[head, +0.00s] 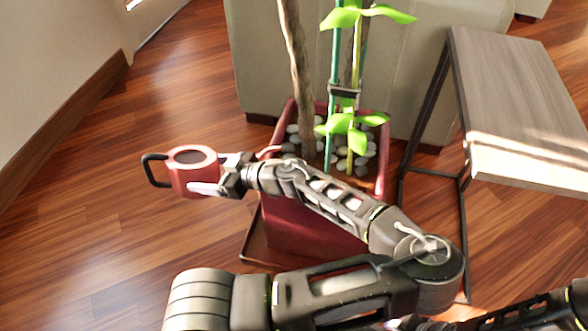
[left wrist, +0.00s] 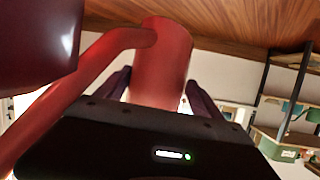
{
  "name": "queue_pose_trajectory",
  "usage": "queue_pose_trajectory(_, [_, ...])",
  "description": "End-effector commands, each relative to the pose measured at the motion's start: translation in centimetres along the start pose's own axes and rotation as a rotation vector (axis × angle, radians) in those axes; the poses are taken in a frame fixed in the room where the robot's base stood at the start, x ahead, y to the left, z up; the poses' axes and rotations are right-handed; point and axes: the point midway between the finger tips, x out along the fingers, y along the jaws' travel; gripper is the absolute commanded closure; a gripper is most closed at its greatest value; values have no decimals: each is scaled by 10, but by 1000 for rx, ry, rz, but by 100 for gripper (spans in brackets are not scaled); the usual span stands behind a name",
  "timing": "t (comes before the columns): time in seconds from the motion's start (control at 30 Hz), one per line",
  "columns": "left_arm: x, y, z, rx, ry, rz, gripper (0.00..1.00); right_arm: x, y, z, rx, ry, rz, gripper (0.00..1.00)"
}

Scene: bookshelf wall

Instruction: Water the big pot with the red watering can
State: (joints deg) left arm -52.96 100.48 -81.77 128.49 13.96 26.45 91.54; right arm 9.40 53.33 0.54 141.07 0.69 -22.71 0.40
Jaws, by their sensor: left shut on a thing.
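The red watering can (head: 193,178) is in my left gripper (head: 222,178), held up at the left of the big pot. It looks roughly upright, with its dark handle on the left. Part of its spout (head: 268,152) shows behind my gripper, near the pot's left side. The left wrist view shows the can's body (left wrist: 163,65) between the fingers and the spout running to the lower left. The big dark red pot (head: 300,225) holds a plant and pebbles; its wall also shows in the left wrist view (left wrist: 38,42). My left arm hides part of the pot's front. No water is visible.
A plant trunk (head: 297,70) and a green stake rise from the pot. A beige sofa (head: 400,60) stands behind it. A side table (head: 520,95) with a dark frame is close on the right. Wooden floor (head: 90,215) is clear at the left.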

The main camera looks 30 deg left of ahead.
Motion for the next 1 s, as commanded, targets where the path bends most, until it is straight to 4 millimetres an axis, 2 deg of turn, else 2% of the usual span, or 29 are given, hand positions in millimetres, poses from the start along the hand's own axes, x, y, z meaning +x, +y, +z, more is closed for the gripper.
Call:
queue_pose_trajectory(0.1, [8, -8, -14, -2, 1, -6, 92, -9, -4, -1, 0, 0, 0, 64])
queue_pose_trajectory(0.53, [40, -31, -50, -2, 1, -6, 92, -31, -11, -2, 0, 0, 0, 64])
queue_pose_trajectory(0.7, [46, -35, -55, -2, 1, -3, 92, -33, -12, -3, 0, 0, 0, 64])
queue_pose_trajectory(1.0, [47, -35, -54, -1, 2, -2, 92, -33, -12, -3, 0, 0, 0, 64])
